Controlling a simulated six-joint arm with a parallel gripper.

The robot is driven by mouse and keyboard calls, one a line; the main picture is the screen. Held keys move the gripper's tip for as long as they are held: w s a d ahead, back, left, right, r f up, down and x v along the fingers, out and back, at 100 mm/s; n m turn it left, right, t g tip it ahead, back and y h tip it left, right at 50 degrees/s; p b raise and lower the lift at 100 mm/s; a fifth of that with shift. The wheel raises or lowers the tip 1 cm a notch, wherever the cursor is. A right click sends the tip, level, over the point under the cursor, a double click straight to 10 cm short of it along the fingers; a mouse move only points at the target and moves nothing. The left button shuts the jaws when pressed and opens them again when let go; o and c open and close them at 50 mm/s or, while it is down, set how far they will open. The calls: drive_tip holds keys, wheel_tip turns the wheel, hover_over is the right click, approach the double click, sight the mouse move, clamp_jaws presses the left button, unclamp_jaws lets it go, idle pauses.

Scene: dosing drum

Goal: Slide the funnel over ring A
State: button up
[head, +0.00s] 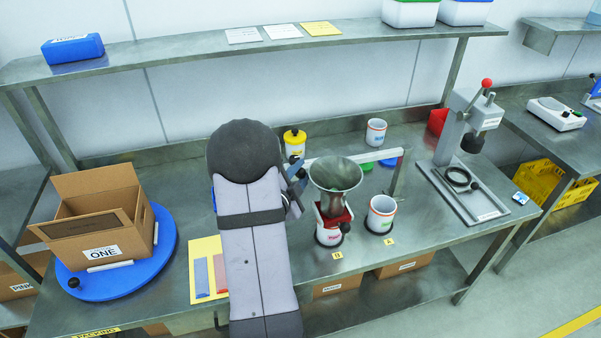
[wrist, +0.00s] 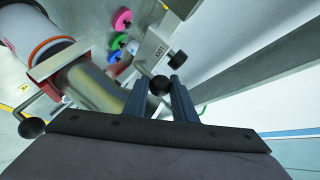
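The grey metal funnel (head: 335,177) stands upright on a red carriage (head: 334,216) over the white cup at mark B (head: 337,256). It shows tilted in the wrist view (wrist: 97,88). Ring A is the orange-rimmed cup (head: 381,214) at mark A (head: 389,242), to the right; its top is uncovered. My gripper (wrist: 159,88) is left of the funnel. Its two fingers sit close on both sides of a black ball knob (wrist: 160,86) on a thin lever by a plate lettered LOCK (wrist: 158,50). My arm hides part of this in the head view.
A second black knob (wrist: 31,128) sticks out from the red carriage. A grey rail (head: 380,154) runs behind the funnel. A yellow jar (head: 295,142) and a white cup (head: 376,132) stand behind it. A press (head: 462,150) is at right, a box on a blue turntable (head: 165,245) at left.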

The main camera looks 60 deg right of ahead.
clamp_jaws()
drive_tip(key=shift+s+d+b, duration=4.3)
drive_tip(key=shift+s+d, duration=2.1)
drive_tip(key=shift+s, duration=0.1)
drive_tip(key=o, duration=0.6)
unclamp_jaws()
drive_tip(key=shift+c, duration=0.2)
drive_tip(key=shift+o, duration=1.4)
drive_tip(key=shift+s+d, duration=0.1)
drive_tip(key=shift+d, duration=0.05)
drive_tip(key=shift+a, duration=0.3)
